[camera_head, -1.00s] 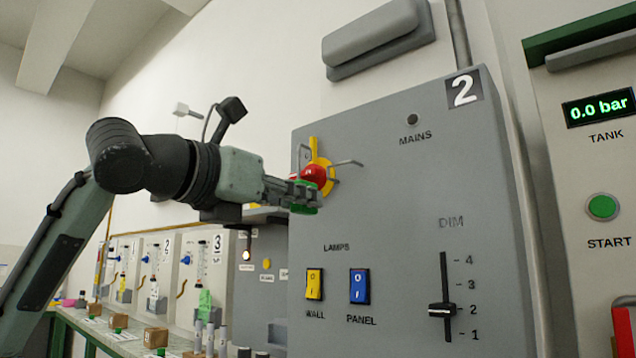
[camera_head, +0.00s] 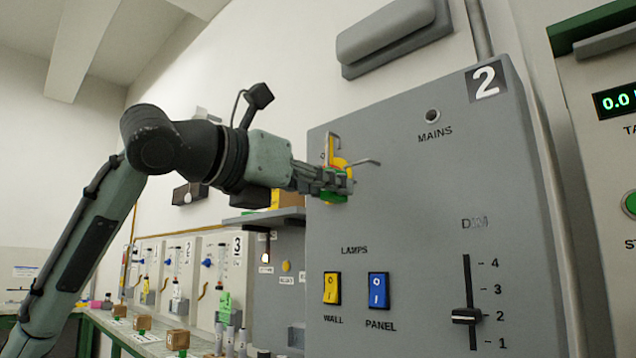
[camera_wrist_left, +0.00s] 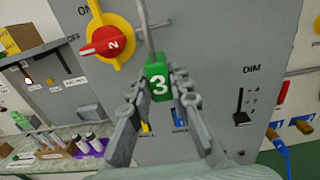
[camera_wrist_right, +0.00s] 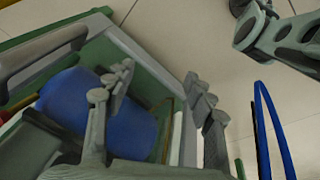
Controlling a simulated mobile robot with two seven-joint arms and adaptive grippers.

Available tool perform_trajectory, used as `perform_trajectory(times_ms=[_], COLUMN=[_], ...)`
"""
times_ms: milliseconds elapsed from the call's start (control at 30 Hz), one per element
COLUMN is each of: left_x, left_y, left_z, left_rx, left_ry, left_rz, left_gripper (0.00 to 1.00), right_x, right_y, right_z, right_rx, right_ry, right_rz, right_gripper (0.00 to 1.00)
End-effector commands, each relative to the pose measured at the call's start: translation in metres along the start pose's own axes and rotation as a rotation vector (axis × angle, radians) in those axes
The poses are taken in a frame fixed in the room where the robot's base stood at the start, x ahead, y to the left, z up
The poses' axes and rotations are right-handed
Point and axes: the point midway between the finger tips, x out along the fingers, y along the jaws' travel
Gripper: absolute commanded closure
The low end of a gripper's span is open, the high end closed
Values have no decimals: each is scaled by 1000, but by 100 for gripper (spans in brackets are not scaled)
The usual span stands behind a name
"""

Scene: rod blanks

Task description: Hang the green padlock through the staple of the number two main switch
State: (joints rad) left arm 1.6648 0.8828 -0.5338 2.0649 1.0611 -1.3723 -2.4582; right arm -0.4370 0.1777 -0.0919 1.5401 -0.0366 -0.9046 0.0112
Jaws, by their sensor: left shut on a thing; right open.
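The green padlock (camera_wrist_left: 159,80), marked 3, is between the fingers of my left gripper (camera_wrist_left: 157,88), which is shut on it. Its grey shackle (camera_wrist_left: 145,28) points up. In the head view, my left gripper (camera_head: 328,182) is in front of the number two main switch (camera_head: 342,163) and hides most of its red knob. The left wrist view shows the red knob (camera_wrist_left: 101,42), marked 2, on a yellow plate, left of the shackle. A thin bent metal rod (camera_head: 365,161) stands out there; I cannot tell whether shackle and staple touch. My right gripper (camera_wrist_right: 162,85) is open and empty.
The grey panel (camera_head: 420,220) carries lamp switches (camera_head: 378,290) and a dimmer slider (camera_head: 466,316) below the main switch. A shelf (camera_head: 263,217) and bench lie to the left. A blue rounded thing (camera_wrist_right: 85,110) in a green-edged container lies beneath my right gripper.

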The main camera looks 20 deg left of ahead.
Motion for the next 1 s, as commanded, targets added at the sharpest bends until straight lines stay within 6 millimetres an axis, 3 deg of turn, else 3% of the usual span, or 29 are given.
perform_trajectory(times_ms=[667,800,1000], left_x=[55,55,55], left_y=[0,0,0], left_z=[1,-8,-15], left_rx=[0,0,0], left_ry=[-1,-1,-2], left_rz=[0,1,1], left_gripper=[100,100,100], right_x=[0,-1,-15], right_y=[0,0,1], right_z=[0,-1,-17], right_rx=[0,5,17], right_ry=[0,-7,18], right_rz=[0,-2,-4], right_gripper=[46,46,46])
